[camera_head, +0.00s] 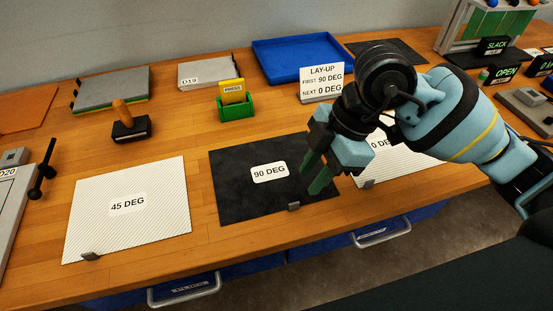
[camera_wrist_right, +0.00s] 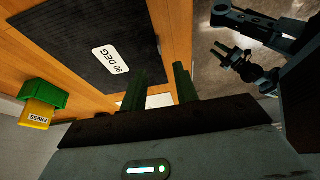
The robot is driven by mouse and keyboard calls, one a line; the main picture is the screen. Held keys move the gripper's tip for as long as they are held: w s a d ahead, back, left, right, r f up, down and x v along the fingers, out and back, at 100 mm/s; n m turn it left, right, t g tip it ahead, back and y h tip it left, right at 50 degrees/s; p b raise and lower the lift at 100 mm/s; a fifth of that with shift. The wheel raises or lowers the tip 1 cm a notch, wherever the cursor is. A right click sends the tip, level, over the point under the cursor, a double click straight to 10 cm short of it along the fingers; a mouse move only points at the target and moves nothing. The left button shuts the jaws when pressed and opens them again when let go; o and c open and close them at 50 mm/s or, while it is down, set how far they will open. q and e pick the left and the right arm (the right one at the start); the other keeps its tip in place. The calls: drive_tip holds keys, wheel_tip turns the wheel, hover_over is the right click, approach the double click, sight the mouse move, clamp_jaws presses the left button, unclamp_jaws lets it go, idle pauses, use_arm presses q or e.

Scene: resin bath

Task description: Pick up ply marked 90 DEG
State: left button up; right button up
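The ply marked 90 DEG (camera_head: 240,190) is a flat black sheet on the wooden bench, between two white plies. A small grey tab (camera_head: 293,206) sits at its front edge. It also shows in the right wrist view (camera_wrist_right: 75,40). My right gripper (camera_head: 314,178) is above the ply's right side, fingers pointing down toward the bench. Its two green fingers (camera_wrist_right: 169,82) are apart with nothing between them. It hides part of the ply's right edge. My left gripper (camera_wrist_right: 226,52) shows small and dark in the right wrist view, away from the ply, with its prongs apart.
The 45 DEG ply (camera_head: 160,225) lies left and the 0 DEG ply (camera_head: 415,160) right, partly behind my right arm.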

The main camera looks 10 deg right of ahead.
sight(296, 202)
drive_tip(key=shift+d+b+x, duration=0.15)
drive_tip(key=shift+x, duration=1.8)
drive_tip(key=shift+d+b+x, duration=0.15)
drive_tip(key=shift+x, duration=1.8)
drive_tip(key=shift+f, duration=0.1)
drive_tip(key=shift+c, duration=0.3)
clamp_jaws()
